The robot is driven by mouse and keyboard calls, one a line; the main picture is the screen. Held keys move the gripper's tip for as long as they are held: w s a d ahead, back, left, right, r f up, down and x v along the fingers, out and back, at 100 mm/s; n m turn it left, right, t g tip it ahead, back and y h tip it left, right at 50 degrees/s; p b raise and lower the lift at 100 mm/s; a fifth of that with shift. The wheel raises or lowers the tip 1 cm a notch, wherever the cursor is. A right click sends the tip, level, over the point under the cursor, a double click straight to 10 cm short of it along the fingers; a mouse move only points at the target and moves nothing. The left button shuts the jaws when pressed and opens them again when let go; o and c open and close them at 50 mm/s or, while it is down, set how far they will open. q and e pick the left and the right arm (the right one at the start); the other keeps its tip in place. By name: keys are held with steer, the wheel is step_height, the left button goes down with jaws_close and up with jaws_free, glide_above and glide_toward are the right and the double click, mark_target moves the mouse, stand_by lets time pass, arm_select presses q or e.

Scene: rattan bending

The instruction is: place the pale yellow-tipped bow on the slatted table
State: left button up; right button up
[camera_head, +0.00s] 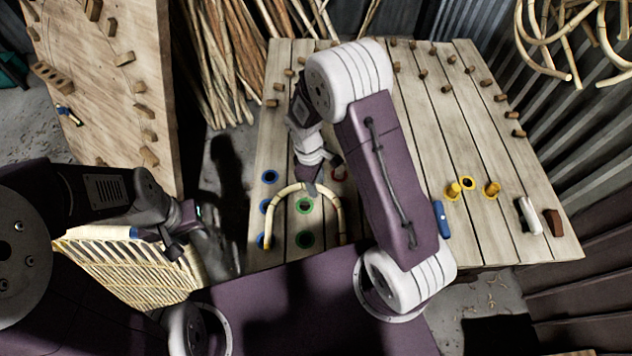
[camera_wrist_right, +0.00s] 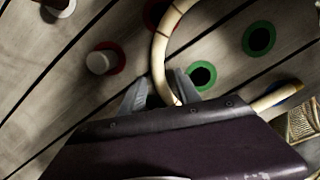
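The pale rattan bow (camera_head: 332,203) lies over the front left of the slatted table (camera_head: 400,130). It is an arch with its crown at the back, and its left end is by a blue ring. My right gripper (camera_head: 310,187) is down at the crown. In the right wrist view the bow (camera_wrist_right: 157,55) passes between the fingers of my right gripper (camera_wrist_right: 162,90), which look apart with a small gap beside it. Part of the bow is hidden behind the gripper body. My left gripper (camera_head: 195,222) is left of the table, away from the bow; its fingers are unclear.
Green rings (camera_head: 305,239) and blue rings (camera_head: 269,177) mark the table near the bow. Yellow rings with pegs (camera_head: 453,190), a blue object (camera_head: 441,218) and a white object (camera_head: 529,215) are at the right. A woven rattan piece (camera_head: 130,270) stands at the left.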

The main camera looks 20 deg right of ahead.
steer(key=shift+r, duration=0.1)
step_height(320, 180, up, 12)
steer(key=a+p, duration=0.1)
steer(key=s+d+m+t+y, duration=0.1)
steer(key=s+d+m, duration=0.3)
steer(key=s+m, duration=0.6)
steer(key=shift+d+m+t, duration=0.25)
steer(key=shift+m+t, duration=0.05)
steer(key=shift+t, duration=0.2)
steer(key=shift+s, duration=0.2)
stand_by(0.4)
